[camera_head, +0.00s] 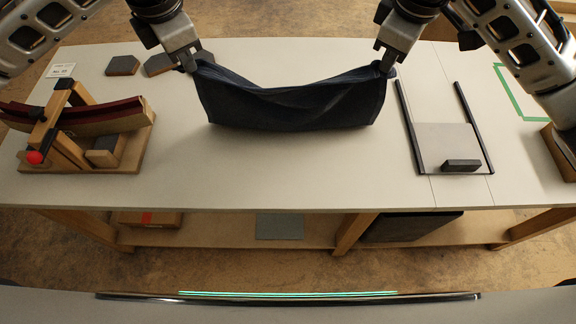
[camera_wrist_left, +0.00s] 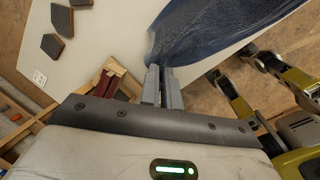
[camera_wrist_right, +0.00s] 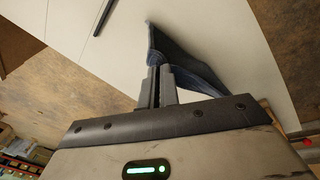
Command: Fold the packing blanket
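The dark blue packing blanket (camera_head: 290,105) hangs between my two grippers over the middle of the table (camera_head: 290,170). Its top edge sags between the two held corners, and its lower part reaches the table or hangs just above it; I cannot tell which. My left gripper (camera_head: 190,66) is shut on the blanket's left corner. In the left wrist view the blanket (camera_wrist_left: 205,30) spreads out from the fingertips (camera_wrist_left: 160,70). My right gripper (camera_head: 384,68) is shut on the right corner. In the right wrist view the blanket (camera_wrist_right: 185,65) bunches at the fingertips (camera_wrist_right: 158,68).
A wooden clamping jig (camera_head: 85,135) with a curved red piece stands at the left. Dark blocks (camera_head: 122,65) lie at the back left. A grey plate between black rails (camera_head: 448,145) lies to the right, with a small black block (camera_head: 461,165). The front middle of the table is clear.

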